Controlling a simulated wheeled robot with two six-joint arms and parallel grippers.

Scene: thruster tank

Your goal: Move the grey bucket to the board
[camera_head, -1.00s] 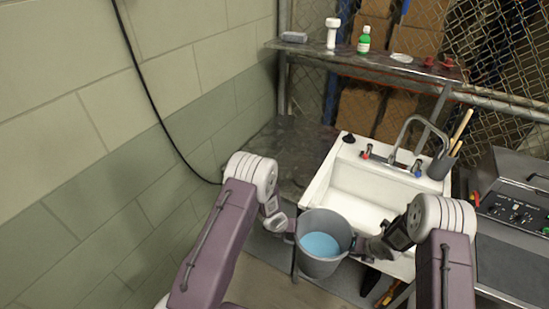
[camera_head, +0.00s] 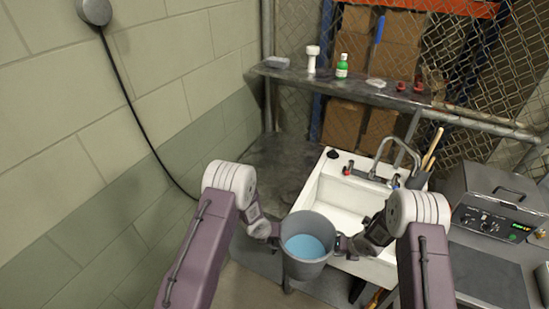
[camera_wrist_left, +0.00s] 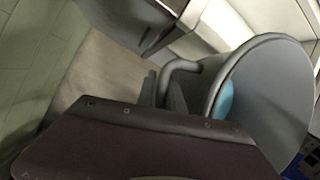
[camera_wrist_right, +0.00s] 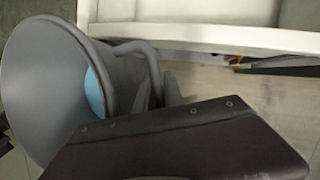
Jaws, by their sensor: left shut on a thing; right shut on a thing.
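The grey bucket (camera_head: 305,270) hangs upright between my two grippers in the head view, with blue liquid (camera_head: 305,246) inside. My left gripper (camera_head: 277,236) is shut on its left side handle; that handle also shows in the left wrist view (camera_wrist_left: 182,66). My right gripper (camera_head: 343,245) is shut on its right side handle, which the right wrist view also shows (camera_wrist_right: 137,50). The bucket is in front of the white sink (camera_head: 333,190). A dark, flat board-like surface (camera_head: 285,165) lies left of the sink; I cannot tell for sure that it is the board.
A faucet (camera_head: 398,150) stands at the sink's back. A shelf (camera_head: 325,84) behind holds a green bottle (camera_head: 342,66) and small items. A metal control box (camera_head: 497,205) is at right. The block wall (camera_head: 90,130) bounds the left. The dark surface looks clear.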

